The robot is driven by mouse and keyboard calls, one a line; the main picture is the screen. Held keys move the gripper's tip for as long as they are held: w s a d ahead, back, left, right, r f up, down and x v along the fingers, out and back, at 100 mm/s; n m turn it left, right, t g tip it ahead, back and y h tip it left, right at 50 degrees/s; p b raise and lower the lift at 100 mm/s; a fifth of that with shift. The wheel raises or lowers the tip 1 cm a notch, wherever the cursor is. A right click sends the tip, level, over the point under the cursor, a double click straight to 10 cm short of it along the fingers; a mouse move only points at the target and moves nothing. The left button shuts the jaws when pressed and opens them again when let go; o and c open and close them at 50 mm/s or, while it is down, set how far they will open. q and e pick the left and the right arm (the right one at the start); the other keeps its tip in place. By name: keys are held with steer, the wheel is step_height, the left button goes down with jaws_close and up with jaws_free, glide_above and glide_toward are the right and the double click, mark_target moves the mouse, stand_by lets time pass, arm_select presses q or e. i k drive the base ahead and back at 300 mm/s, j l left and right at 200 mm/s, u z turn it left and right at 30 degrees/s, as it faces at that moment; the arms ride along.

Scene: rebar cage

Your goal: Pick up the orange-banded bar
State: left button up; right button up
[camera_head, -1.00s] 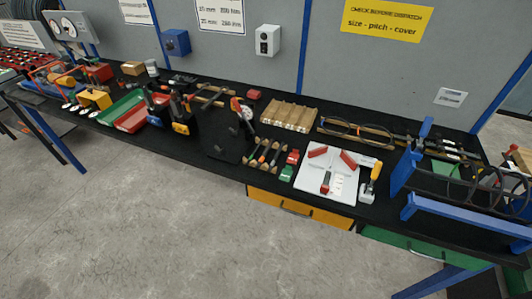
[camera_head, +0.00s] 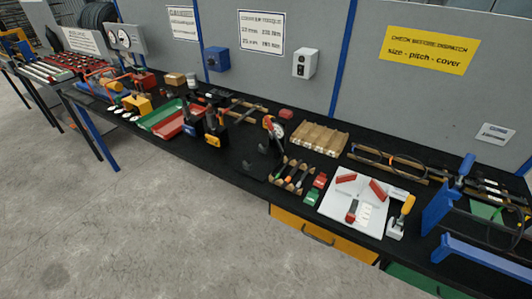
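I cannot make out an orange band on any bar for certain. Long pale bars (camera_head: 40,72) lie on a stand at the far left, too small to tell their bands. Dark bars (camera_head: 392,162) lie on wooden strips at the right of the black bench, behind the white board. Neither of my grippers is in the head view.
The black bench (camera_head: 235,165) runs along the grey wall. It holds a green tray (camera_head: 160,115), a wooden rack (camera_head: 318,139), a white board (camera_head: 355,205) and a blue frame (camera_head: 442,210). The grey concrete floor (camera_head: 150,225) in front is clear.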

mark_target(290, 176)
steer(key=i+j+z, duration=0.2)
steer(key=j, duration=0.25)
steer(key=i+j+z, duration=0.25)
steer(key=j, duration=0.2)
steer(key=i+j+z, duration=0.2)
steer(key=j, duration=0.3)
steer(key=j+z, duration=0.2)
steer(key=j, duration=0.3)
steer(key=i+j+z, duration=0.1)
steer(key=j+z, duration=0.15)
steer(key=j, duration=0.3)
